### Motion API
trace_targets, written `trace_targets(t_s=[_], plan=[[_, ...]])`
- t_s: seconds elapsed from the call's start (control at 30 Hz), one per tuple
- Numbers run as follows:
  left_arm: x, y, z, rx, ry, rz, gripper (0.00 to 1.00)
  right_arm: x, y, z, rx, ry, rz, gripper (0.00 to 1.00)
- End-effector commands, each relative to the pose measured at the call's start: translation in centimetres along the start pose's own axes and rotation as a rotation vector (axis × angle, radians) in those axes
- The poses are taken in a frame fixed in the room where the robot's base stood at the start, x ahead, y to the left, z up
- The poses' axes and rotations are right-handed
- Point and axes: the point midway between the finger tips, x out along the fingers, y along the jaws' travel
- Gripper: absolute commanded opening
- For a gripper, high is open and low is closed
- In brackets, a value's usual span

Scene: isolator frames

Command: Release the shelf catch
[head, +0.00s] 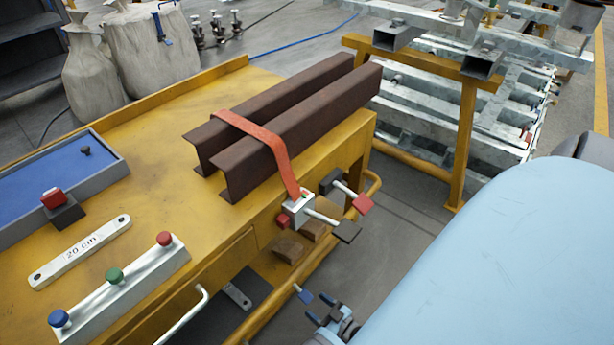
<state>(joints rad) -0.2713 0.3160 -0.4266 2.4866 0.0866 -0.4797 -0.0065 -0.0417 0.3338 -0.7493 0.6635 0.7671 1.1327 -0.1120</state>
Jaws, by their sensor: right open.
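Two levers stick out from the right side of the yellow bench: one with a red handle end (362,203) on a dark block, one with a black handle end (347,231) on a pale block. I cannot tell which of them is the shelf catch. Below them, a lower shelf space holds brown blocks (290,247). My right gripper (317,306) is open at the bottom of the head view, below and apart from the levers, beside the yellow lower rail. My left gripper does not show.
An orange strap (262,134) crosses two brown steel channels (310,120) on the bench (150,150) and runs down to the pale block. A button box (120,290) and a blue tray (30,195) lie left. A yellow frame (466,135) stands behind right.

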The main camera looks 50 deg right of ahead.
Motion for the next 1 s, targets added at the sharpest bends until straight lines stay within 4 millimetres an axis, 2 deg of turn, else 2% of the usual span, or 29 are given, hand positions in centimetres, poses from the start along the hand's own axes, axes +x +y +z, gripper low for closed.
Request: trace_targets(t_s=[0.03,0.2,0.4,0.63,0.67,0.93,1.0], plan=[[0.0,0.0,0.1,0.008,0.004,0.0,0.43,1.1,0.0,0.1,0.0,0.001,0.0,0.64],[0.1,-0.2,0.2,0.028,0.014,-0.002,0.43,3.4,0.0,0.1,0.001,0.001,-0.001,0.64],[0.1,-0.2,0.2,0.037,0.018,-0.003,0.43,4.4,0.0,0.0,0.0,-0.001,-0.001,0.64],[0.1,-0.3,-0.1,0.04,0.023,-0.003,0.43,4.4,0.0,0.0,0.001,-0.001,-0.001,0.64],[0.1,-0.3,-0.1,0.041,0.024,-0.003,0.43,4.4,0.0,0.0,0.001,-0.001,-0.001,0.62],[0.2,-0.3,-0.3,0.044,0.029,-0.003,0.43,4.4,0.0,0.0,0.001,-0.001,-0.001,0.0],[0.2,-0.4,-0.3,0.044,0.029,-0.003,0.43,4.4,0.0,0.0,0.001,-0.002,-0.001,0.0]])
